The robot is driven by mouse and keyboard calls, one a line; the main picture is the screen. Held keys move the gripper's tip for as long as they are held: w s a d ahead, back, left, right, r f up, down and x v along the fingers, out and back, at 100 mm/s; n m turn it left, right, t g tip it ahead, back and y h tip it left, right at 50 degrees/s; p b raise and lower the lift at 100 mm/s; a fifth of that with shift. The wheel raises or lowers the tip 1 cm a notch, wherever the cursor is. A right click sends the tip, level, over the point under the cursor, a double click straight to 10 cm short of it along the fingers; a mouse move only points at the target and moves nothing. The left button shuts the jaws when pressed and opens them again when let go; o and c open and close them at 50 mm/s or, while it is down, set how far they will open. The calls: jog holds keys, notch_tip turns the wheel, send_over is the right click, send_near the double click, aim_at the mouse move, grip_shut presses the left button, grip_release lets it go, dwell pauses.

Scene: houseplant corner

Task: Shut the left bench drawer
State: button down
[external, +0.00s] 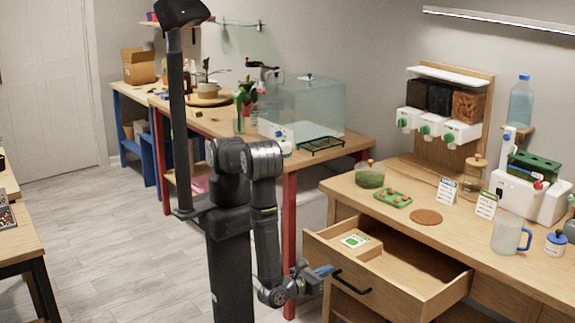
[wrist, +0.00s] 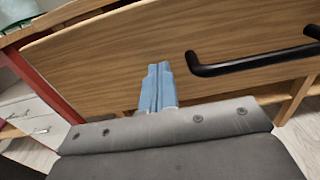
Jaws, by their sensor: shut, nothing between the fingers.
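The left bench drawer (external: 375,294) is pulled out of the wooden bench, its inside showing in the external view. A small card with a green mark (external: 354,240) lies in its back left compartment. Its front panel (wrist: 110,62) fills much of the wrist view, with the black bar handle (wrist: 255,62) to the right of my fingers. My gripper (external: 328,270) is shut and empty, its blue fingers pointing at the drawer front left of the handle. The fingers (wrist: 158,72) are close to the panel; I cannot tell whether they touch it.
The bench top (external: 462,250) holds a cork mat (external: 426,217), a green tray (external: 393,198), a clear jug (external: 508,232) and small label cards. A red table leg (external: 290,225) stands behind my gripper. The floor (external: 110,250) at left is clear.

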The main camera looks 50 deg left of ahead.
aim_at(382, 244)
jog(key=shift+w, duration=0.1)
jog(key=w, duration=2.5)
jog(key=shift+w+r, duration=0.1)
jog(key=shift+w, duration=0.5)
jog(key=s, duration=1.4)
jog(key=shift+s, duration=0.35)
jog(key=w, duration=1.4)
jog(key=shift+s, duration=0.1)
